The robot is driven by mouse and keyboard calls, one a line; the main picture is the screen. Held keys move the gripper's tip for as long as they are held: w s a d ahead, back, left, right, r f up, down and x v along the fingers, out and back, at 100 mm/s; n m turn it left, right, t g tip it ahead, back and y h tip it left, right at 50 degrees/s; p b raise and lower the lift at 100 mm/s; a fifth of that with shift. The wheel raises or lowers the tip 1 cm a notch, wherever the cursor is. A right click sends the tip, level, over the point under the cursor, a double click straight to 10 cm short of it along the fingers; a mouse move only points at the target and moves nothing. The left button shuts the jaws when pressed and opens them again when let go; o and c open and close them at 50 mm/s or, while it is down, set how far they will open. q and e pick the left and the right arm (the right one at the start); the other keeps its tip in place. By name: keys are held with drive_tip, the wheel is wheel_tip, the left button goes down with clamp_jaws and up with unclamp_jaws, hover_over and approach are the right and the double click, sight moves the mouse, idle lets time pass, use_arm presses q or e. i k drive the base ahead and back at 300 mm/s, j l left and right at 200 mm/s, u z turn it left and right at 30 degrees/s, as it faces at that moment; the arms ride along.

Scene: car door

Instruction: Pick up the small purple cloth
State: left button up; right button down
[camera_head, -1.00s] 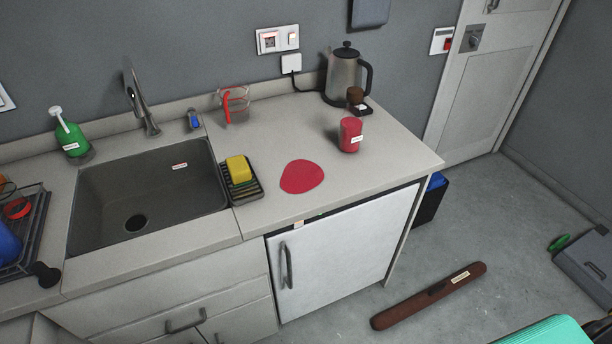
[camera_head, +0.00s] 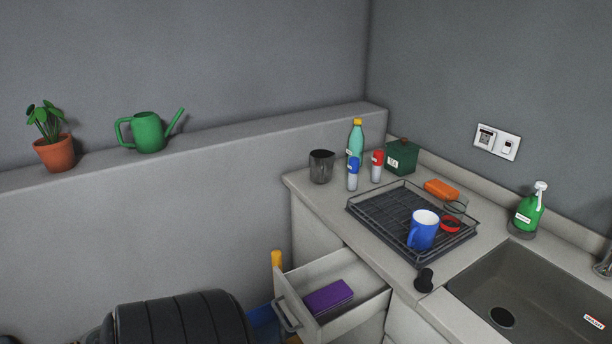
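A small purple block-shaped item (camera_head: 327,297), which looks like a folded cloth, lies inside an open drawer (camera_head: 352,268) below the left end of the counter. The drawer is pulled out to the front left, with its handle (camera_head: 287,316) at its front. Neither gripper is in view. A dark ribbed rounded shape stands at the bottom left and partly blocks the floor area.
A dish rack (camera_head: 372,207) with a blue mug (camera_head: 422,230) stands on the counter above the drawer, beside the sink (camera_head: 520,290). Bottles, a dark cup (camera_head: 321,166) and a green box (camera_head: 401,157) stand behind. A watering can (camera_head: 147,132) and potted plant (camera_head: 54,150) sit on the ledge.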

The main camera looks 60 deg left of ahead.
sight(325, 300)
drive_tip(key=u, duration=1.6)
